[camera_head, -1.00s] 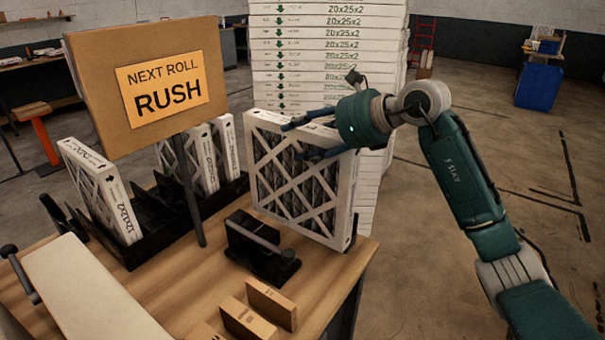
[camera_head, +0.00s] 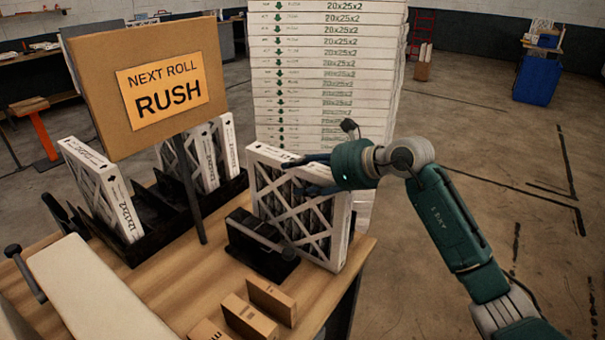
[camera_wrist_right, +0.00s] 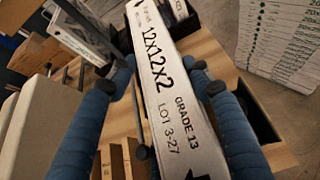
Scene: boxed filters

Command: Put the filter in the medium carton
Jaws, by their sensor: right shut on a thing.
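A white-framed pleated filter (camera_head: 298,205) stands upright at the right edge of the wooden table in the head view. My right gripper (camera_head: 305,172) is shut on its upper part. In the right wrist view, the two blue fingers (camera_wrist_right: 162,82) lie on either side of the filter's narrow edge (camera_wrist_right: 178,100), which reads 12x12x2, GRADE 13, LOT 3-27. Whether its bottom touches the table I cannot tell. No open carton is clear in these views, and I cannot tell which thing is the medium carton. My left gripper does not show.
A black rack (camera_head: 152,222) holds several filters (camera_head: 105,190). A cardboard sign (camera_head: 140,80) reading NEXT ROLL RUSH stands before it. A black block-like device (camera_head: 260,243) is beside the held filter. Small brown boxes (camera_head: 270,300) lie in front. A tall stack of boxes (camera_head: 330,80) stands behind.

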